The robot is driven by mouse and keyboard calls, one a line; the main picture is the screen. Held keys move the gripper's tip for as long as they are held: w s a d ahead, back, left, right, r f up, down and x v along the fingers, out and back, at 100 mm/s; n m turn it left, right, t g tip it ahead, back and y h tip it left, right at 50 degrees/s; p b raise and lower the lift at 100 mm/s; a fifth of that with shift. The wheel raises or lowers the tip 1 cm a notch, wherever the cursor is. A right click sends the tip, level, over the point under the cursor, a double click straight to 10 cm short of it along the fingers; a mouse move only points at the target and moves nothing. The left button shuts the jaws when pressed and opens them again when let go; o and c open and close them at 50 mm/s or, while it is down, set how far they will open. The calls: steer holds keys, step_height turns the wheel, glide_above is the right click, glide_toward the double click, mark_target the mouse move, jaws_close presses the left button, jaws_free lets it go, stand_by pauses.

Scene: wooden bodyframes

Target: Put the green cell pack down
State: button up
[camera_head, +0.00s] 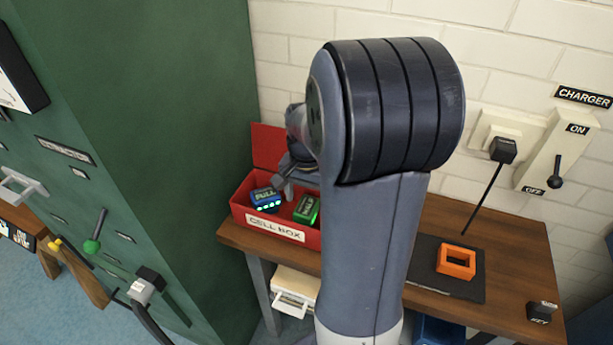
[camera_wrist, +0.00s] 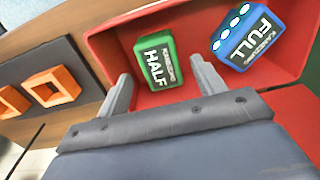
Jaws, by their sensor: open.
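The green cell pack (camera_wrist: 156,63), marked HALF, lies in the red cell box (camera_head: 282,231). The head view also shows the green pack (camera_head: 306,209), partly cut off by my arm. A blue cell pack (camera_wrist: 249,38), marked FULL, lies in the box beside it, to its right in the wrist view. It is the blue pack (camera_head: 265,199) at the left of the box in the head view. My gripper (camera_wrist: 165,85) is open and empty, its fingers apart on either side of the green pack's near end. Whether they touch it is not clear.
The wooden table (camera_head: 520,262) carries a dark mat with an orange square frame (camera_head: 456,262). A black KEY block (camera_head: 541,311) stands at its right edge. The charger (camera_head: 503,150) and its switch are on the wall. A green cabinet (camera_head: 150,120) stands left.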

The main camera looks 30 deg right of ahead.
mark_target(306, 206)
step_height(306, 206, up, 9)
steer(key=shift+f, duration=0.15)
stand_by(1.2)
